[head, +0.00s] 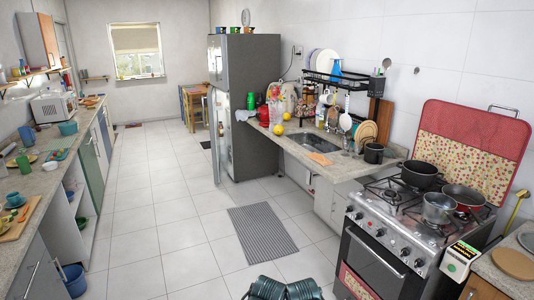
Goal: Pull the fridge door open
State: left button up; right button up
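The fridge (256,108) is tall and dark grey and stands beyond the counter, with its side toward me. Its upper door (216,60) faces left and looks closed. The lower fridge door (222,140) appears to stand ajar, swung out from the body, with a lighter inner side partly showing. Its handle is too small to make out. Two dark green rounded parts show at the bottom edge of the head view, and no gripper fingers can be seen on them. Neither gripper is in view, and nothing of mine is near the fridge.
A grey striped mat (262,235) lies on the tiled floor. The stove (405,235) and the sink counter (315,150) line the right side. The left counter (50,180) has open shelves and a blue bucket (74,279) below. The floor aisle between is mostly clear.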

aim_at(212, 125)
jog(key=i+j+u, duration=0.25)
jog(key=i+u, duration=0.25)
jog(key=i, duration=0.15)
jog(key=i+u, duration=0.5)
jog(key=i, duration=3.8)
jog(key=i+z, duration=0.3)
jog(key=i, duration=0.15)
jog(key=i+j+z, duration=0.3)
jog(key=i, duration=0.15)
jog(key=i+j+z, duration=0.15)
jog(key=i+z, duration=0.15)
jog(key=i, duration=0.15)
jog(key=i+j+z, duration=0.15)
jog(key=i+z, duration=0.15)
jog(key=i+j+z, duration=0.3)
jog(key=j+z, duration=0.15)
jog(key=j, duration=0.2)
jog(key=k+j+z, duration=0.2)
jog(key=j, duration=0.15)
jog(key=j+z, duration=0.15)
jog(key=j, duration=0.2)
jog(key=k, duration=0.05)
